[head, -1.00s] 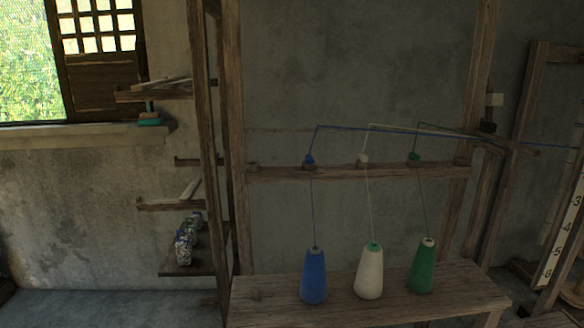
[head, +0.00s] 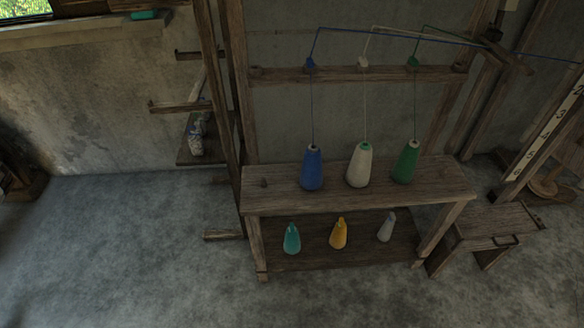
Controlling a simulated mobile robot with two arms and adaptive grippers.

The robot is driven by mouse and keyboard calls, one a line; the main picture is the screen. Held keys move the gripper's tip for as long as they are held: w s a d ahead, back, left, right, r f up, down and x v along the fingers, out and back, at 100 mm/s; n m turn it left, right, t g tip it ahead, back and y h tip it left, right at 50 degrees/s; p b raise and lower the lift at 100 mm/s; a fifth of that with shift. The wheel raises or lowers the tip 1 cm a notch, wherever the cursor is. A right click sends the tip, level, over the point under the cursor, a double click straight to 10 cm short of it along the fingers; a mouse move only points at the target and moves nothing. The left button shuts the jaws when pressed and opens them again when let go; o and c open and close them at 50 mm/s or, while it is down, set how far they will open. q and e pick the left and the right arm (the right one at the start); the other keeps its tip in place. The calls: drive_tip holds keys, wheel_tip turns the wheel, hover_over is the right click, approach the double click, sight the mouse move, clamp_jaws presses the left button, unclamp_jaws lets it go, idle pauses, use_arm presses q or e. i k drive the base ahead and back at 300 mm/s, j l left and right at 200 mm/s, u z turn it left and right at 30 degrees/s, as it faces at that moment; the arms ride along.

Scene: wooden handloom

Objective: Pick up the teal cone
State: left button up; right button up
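The teal cone (head: 292,239) stands upright on the lower shelf (head: 365,256) of the wooden bench, at its left end. A yellow cone (head: 339,233) stands to its right, and a grey cone (head: 386,227) stands further right on the same shelf. Neither of my grippers shows in the head view.
Blue (head: 312,169), white (head: 360,166) and green (head: 406,163) thread cones stand on the bench top (head: 440,181), threads running up to a rail (head: 340,75). A small wooden stool (head: 492,222) stands at the right. The floor (head: 140,250) in front and left is clear.

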sight(292, 243)
drive_tip(key=i+j, duration=0.15)
drive_tip(key=j, duration=0.15)
drive_tip(key=i+j, duration=0.15)
drive_tip(key=i+j+z, duration=0.15)
drive_tip(key=j+z, duration=0.15)
drive_tip(key=j, duration=0.15)
drive_tip(key=i+j+z, duration=0.15)
drive_tip(key=j+z, duration=0.15)
drive_tip(key=j, duration=0.15)
drive_tip(key=j+z, duration=0.3)
drive_tip(key=j, duration=0.15)
drive_tip(key=i, duration=0.05)
